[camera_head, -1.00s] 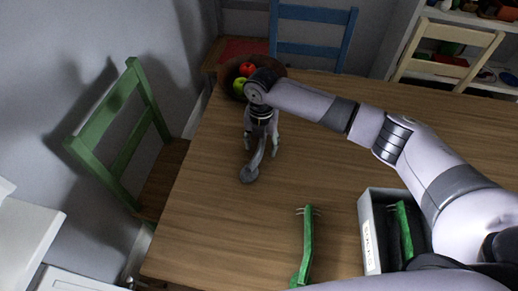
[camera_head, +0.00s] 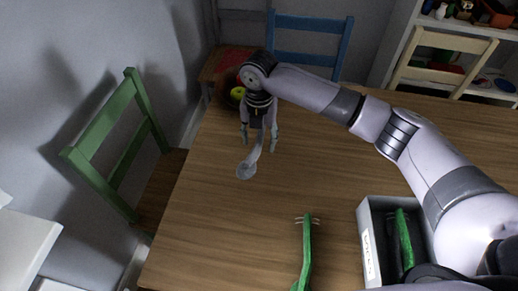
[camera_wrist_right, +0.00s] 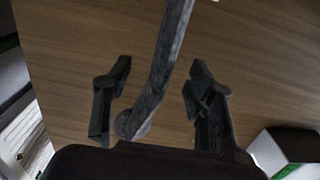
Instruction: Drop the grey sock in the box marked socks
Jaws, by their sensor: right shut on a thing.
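My right gripper (camera_head: 259,144) points down over the table's left part, shut on a long, thin grey thing (camera_head: 247,170). In the right wrist view the grey thing (camera_wrist_right: 165,70) runs between the two fingers (camera_wrist_right: 158,98). A grey-white open box (camera_head: 369,218) stands to the right, nearer to me. Its white label's writing is too small to read surely. A green thing (camera_head: 404,240) lies inside it. My left gripper is not in view.
A green fork-like thing (camera_head: 306,250) lies on the wooden table (camera_head: 215,235) left of the box. A fruit bowl (camera_head: 229,103) is mostly hidden behind my right arm. Green (camera_head: 110,150), blue (camera_head: 310,25) and cream (camera_head: 440,45) chairs stand around. Mid-table is clear.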

